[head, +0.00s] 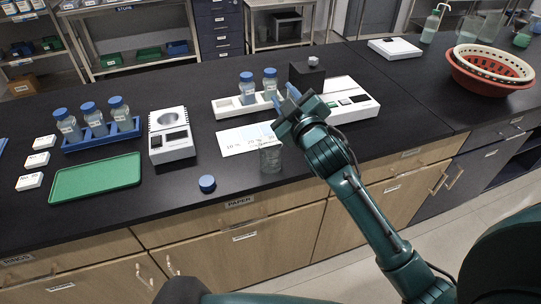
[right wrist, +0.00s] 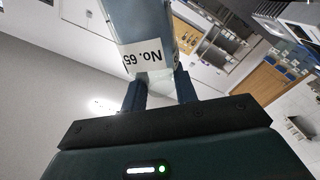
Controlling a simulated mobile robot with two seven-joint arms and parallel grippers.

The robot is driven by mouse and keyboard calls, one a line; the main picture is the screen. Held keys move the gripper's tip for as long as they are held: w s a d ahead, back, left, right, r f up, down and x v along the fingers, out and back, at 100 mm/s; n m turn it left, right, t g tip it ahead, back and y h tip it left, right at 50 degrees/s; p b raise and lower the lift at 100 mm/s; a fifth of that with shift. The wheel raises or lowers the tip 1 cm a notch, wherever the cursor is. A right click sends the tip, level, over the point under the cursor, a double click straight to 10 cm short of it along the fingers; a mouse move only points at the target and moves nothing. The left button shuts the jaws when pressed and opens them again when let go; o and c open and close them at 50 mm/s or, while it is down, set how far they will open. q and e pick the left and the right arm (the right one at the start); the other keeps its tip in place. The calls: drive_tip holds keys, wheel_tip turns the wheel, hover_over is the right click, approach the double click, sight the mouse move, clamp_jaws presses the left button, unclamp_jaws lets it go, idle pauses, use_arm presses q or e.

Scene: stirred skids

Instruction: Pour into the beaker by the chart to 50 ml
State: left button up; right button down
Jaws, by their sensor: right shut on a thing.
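The clear beaker (head: 270,157) stands upright at the right end of the white chart (head: 240,139), near the bench's front edge. My right gripper (head: 283,112) is just above and right of the beaker. In the right wrist view the gripper (right wrist: 160,92) is shut on a translucent bottle (right wrist: 148,25) with a label reading "No. 65". In the head view the bottle is mostly hidden by the gripper, and its mouth and any stream cannot be made out. The level in the beaker is too small to read. A blue cap (head: 207,183) lies on the bench left of the beaker. My left gripper is not in view.
A white rack (head: 228,108) with blue-capped bottles stands behind the chart. A white device (head: 350,100) is right of it, a grey device (head: 171,145) left. A blue rack (head: 100,137) of bottles and a green tray (head: 95,178) are farther left. Red basket (head: 485,75) at right.

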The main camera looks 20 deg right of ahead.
drive_tip(key=shift+f+n, duration=0.25)
drive_tip(key=shift+n, duration=0.25)
drive_tip(key=shift+f+n, duration=0.25)
drive_tip(key=shift+n, duration=0.25)
drive_tip(key=shift+a+f, duration=0.1)
drive_tip(key=shift+f+n, duration=0.2)
drive_tip(key=shift+n, duration=0.4)
drive_tip(key=shift+f+n, duration=0.35)
drive_tip(key=shift+n, duration=0.15)
